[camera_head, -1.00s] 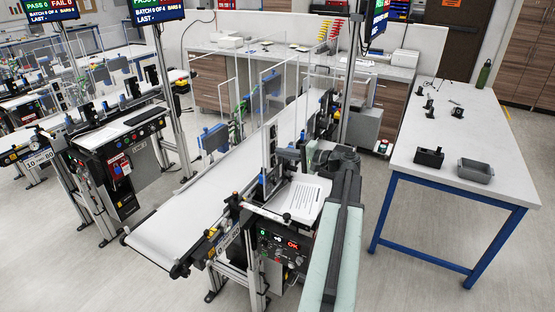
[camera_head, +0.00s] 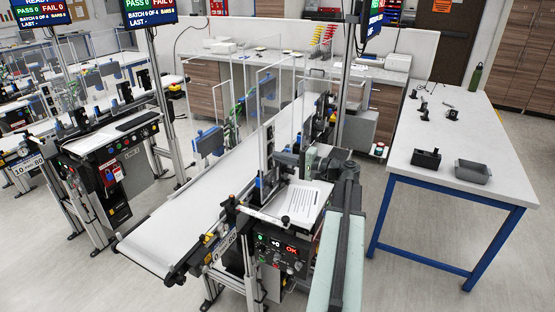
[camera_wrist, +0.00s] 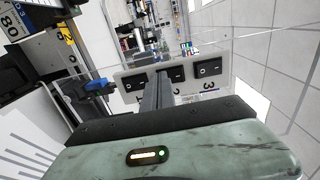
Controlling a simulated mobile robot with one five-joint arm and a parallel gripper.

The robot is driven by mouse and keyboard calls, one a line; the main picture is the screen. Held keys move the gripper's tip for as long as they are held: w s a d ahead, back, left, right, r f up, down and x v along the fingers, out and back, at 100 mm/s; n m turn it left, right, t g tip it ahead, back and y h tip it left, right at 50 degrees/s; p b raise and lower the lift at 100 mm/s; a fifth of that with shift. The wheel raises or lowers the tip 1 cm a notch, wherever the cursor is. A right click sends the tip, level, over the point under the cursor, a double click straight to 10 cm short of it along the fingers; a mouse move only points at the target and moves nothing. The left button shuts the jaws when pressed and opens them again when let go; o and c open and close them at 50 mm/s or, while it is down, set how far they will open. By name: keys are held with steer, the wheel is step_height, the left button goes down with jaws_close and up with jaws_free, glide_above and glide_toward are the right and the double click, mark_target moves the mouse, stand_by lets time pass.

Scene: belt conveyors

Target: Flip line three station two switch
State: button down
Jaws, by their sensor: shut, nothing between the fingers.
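In the wrist view a pale switch panel (camera_wrist: 152,72) carries three black rocker switches in a row. The left switch (camera_wrist: 135,82), the middle switch (camera_wrist: 176,74) and the right switch (camera_wrist: 209,68) each sit in a square housing. My gripper (camera_wrist: 161,76) is shut and empty. Its dark fingers point up the picture, overlapping the panel between the left and middle switches. I cannot tell whether they touch it. In the head view I cannot make out the switches.
A white belt conveyor (camera_head: 190,215) runs beside my arm, with clear guard panels and a control box (camera_head: 278,255) at its near end. A blue-legged table (camera_head: 480,140) with a black bin (camera_head: 426,158) and grey tray (camera_head: 474,172) stands right. Floor between is open.

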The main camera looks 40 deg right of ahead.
steer(key=f+b+v, duration=0.1)
steer(key=v, duration=1.2)
steer(key=shift+d+f, duration=0.25)
steer(key=shift+f, duration=0.1)
